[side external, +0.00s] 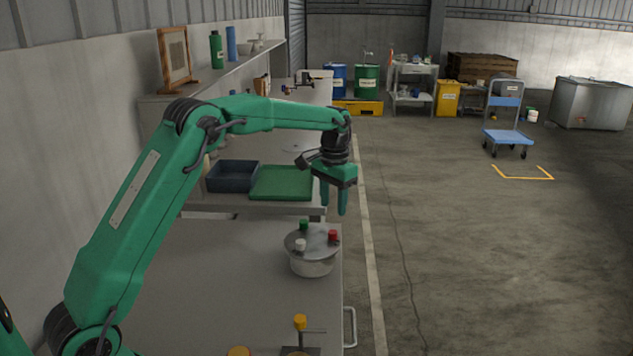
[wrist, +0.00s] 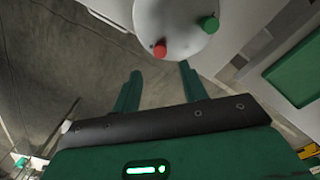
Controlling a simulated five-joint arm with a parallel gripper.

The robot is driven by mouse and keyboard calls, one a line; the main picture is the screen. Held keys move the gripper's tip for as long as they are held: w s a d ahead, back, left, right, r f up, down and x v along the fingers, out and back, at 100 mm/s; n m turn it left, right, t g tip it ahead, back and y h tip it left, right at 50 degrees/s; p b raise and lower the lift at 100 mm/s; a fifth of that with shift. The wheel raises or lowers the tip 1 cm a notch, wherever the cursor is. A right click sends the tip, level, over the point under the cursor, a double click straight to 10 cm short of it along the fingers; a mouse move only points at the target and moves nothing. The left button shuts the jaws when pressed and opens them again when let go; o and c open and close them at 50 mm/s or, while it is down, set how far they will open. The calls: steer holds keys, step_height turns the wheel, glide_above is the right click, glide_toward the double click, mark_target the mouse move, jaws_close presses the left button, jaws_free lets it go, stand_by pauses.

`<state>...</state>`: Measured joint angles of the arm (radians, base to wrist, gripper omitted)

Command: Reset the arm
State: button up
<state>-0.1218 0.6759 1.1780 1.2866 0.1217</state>
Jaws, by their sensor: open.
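My green arm reaches over the grey bench from the left in the side external view. The white knob is out of that view.
A dark blue tray (side external: 232,177) and a green board (side external: 282,183) lie on the bench behind the pot. A yellow knob on a small stand (side external: 300,322) is at the front. A blue cart (side external: 507,137) stands on the open floor at right.

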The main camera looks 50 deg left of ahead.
steer(key=shift+r, duration=0.1)
steer(key=s+d+r+t, duration=0.1)
steer(key=s+d+r, duration=0.1)
steer(key=s+r, duration=0.5)
steer(key=s+d+r+t, duration=0.25)
steer(key=s+r, duration=0.25)
steer(key=s, duration=0.5)
steer(key=s+d+f+t, duration=0.1)
steer(key=s+f, duration=0.1)
steer(key=s, duration=0.6)
steer(key=s+d+f+t, duration=0.1)
steer(key=s+f, duration=0.1)
steer(key=s, duration=0.7)
steer(key=shift+d, duration=0.2)
